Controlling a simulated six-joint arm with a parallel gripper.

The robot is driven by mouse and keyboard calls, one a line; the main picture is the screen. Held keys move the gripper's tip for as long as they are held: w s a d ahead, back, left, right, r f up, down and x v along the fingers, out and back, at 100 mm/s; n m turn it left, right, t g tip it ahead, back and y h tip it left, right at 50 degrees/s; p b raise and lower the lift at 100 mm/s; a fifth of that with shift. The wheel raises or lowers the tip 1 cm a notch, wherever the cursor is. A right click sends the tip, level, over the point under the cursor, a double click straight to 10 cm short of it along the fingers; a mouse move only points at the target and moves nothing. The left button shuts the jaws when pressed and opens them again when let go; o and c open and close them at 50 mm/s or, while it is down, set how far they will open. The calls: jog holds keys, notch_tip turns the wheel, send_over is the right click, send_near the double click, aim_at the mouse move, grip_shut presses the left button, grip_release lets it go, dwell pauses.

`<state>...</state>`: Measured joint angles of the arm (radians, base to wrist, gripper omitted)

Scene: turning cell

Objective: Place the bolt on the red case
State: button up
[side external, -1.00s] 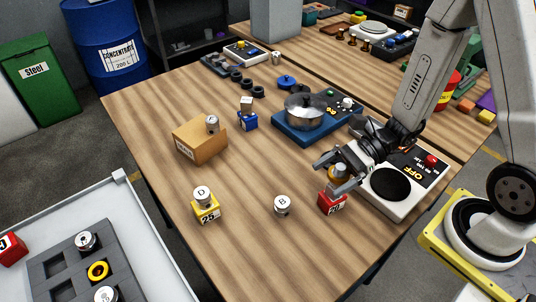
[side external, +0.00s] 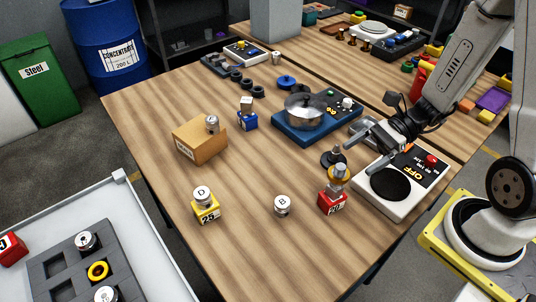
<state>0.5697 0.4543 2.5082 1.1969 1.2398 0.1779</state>
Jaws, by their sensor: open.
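The red case (side external: 331,203), a small block with a white number label, stands near the right front edge of the table in the side external view. My gripper (side external: 357,143) is open and empty, above and behind the red case, clear of the piece. A dark round-based item with a knob (side external: 335,155) stands just behind the case. The small gap between them is hard to judge.
A white scale with a black plate (side external: 390,186) is right of the case. A silver B weight (side external: 282,205), a yellow block with a D weight (side external: 206,209) and a cardboard box (side external: 200,142) are left. The centre is clear.

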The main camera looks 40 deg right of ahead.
jog(key=shift+v, duration=2.15)
jog(key=shift+a, duration=0.1)
jog(key=s+f+n+g+h, duration=0.1)
jog(key=n+h, duration=0.1)
jog(key=n, duration=0.1)
jog(key=s+f+n+g+h, duration=0.1)
jog(key=n+g+h, duration=0.1)
jog(key=n+h, duration=0.1)
jog(key=f+n+g+h, duration=0.2)
jog(key=n+h, duration=0.1)
jog(key=n, duration=0.2)
jog(key=shift+s+a, duration=0.35)
jog(key=shift+s, duration=0.05)
jog(key=w+r+n+t+h, duration=0.2)
jog(key=w+n+t+h, duration=0.2)
jog(key=n, duration=0.6)
jog(key=shift+w+a+r+h, duration=0.3)
jog(key=shift+w+a+h, duration=0.25)
jog(key=shift+w, duration=0.7)
jog(key=shift+d, duration=0.15)
